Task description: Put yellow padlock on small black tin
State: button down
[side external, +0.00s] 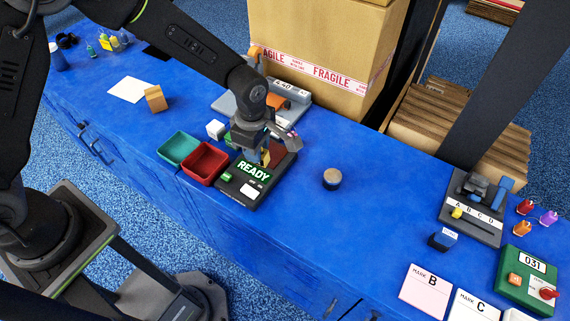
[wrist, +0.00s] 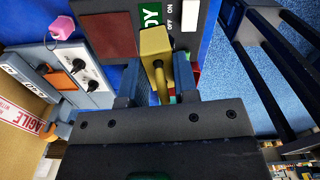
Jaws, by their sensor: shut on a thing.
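My gripper (side external: 262,152) is over the black READY device and is shut on a yellow padlock. In the wrist view, the padlock (wrist: 155,43) sits between the two fingers (wrist: 157,88), its yellow body pointing away from the palm. In the side view, the padlock is mostly hidden by the gripper. A small round container (side external: 332,179) with a grey-brown top stands alone on the blue bench, right of the gripper. A small dark box (side external: 442,241) with a white label stands farther right. I cannot tell which of these is the black tin.
The READY device (side external: 243,191) lies below my gripper, with red (side external: 206,165) and teal (side external: 178,148) trays to its left. A large carton (side external: 318,50) stands behind. A lettered black stand (side external: 474,207) and a green 031 box (side external: 527,281) are at right. Bench around the round container is clear.

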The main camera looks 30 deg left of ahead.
jog(key=shift+w+a+r+m, duration=0.15)
jog(key=shift+m, duration=0.15)
jog(key=shift+w+r+m, duration=0.1)
jog(key=shift+w+m, duration=0.35)
jog(key=shift+m, duration=0.75)
jog(key=w+d+r+m, duration=0.25)
jog(key=w+m, duration=0.35)
jog(key=m, duration=1.4)
jog(key=m+t, duration=0.1)
jog(key=m, duration=1.4)
send_near(334, 175)
jog(key=shift+w+a+f, duration=0.15)
jog(key=shift+f, duration=2.05)
